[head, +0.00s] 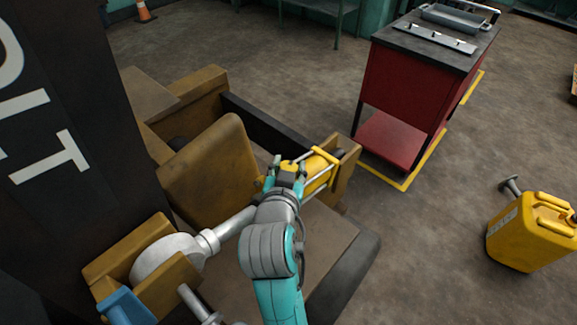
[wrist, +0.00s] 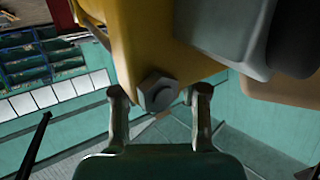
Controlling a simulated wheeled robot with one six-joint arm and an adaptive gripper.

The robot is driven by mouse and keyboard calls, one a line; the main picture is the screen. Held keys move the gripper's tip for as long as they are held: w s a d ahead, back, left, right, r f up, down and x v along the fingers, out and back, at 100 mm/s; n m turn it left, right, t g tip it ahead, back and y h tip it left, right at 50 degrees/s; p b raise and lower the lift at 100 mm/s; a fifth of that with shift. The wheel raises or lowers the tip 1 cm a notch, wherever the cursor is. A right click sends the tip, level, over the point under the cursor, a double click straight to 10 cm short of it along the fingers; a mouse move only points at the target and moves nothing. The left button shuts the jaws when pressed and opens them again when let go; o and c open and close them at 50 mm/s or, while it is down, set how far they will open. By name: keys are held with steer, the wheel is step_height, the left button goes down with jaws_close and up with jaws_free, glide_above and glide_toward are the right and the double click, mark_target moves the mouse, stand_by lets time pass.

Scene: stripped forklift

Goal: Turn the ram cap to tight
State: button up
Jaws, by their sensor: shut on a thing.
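The ram is a yellow cylinder (head: 318,174) with thin rods along it, lying between ochre brackets in the head view. The ram cap appears to be the grey six-sided piece (wrist: 159,92) on the yellow body (wrist: 140,45) in the wrist view. My gripper (head: 287,165) is at the near end of the yellow cylinder. My gripper and wrist hide the cap in the head view. No mark shows how tight it is.
An ochre plate (head: 212,165) stands left of my gripper, and a grey rod with a round end (head: 170,256) lies nearer. A red cabinet (head: 410,90) and a yellow jerrycan (head: 530,235) stand to the right. Floor between them is clear.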

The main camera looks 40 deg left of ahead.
mark_target(289, 166)
steer(key=shift+f, duration=0.1)
stand_by(0.4)
steer(key=o, duration=1.2)
step_height(289, 166, up, 10)
